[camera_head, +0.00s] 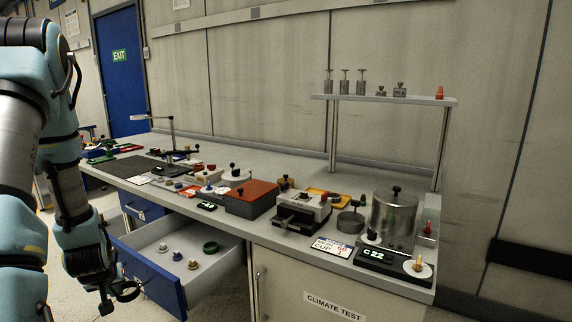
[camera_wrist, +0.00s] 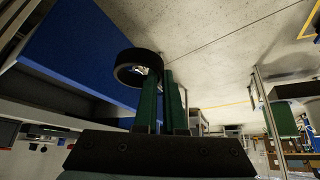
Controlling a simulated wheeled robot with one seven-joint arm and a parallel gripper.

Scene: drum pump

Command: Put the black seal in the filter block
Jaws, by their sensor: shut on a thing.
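My gripper (camera_head: 112,289) hangs low at the left, in front of the open blue drawer. In the wrist view its green fingers (camera_wrist: 161,82) are shut on a black ring, the black seal (camera_wrist: 128,76). The seal sticks out to the left of the fingertips, clear of the bench. In the head view it is a dark loop (camera_head: 128,292) beside the gripper. A grey block with a dark slot and a black knob (camera_head: 303,207) stands on the bench front; I cannot tell whether it is the filter block.
The open drawer (camera_head: 155,277) holds a green ring (camera_head: 210,247) and several small knobs. On the bench stand a brown-topped box (camera_head: 250,198), a metal cylinder (camera_head: 393,219) and a raised shelf (camera_head: 385,99). Bare floor lies left of the drawer.

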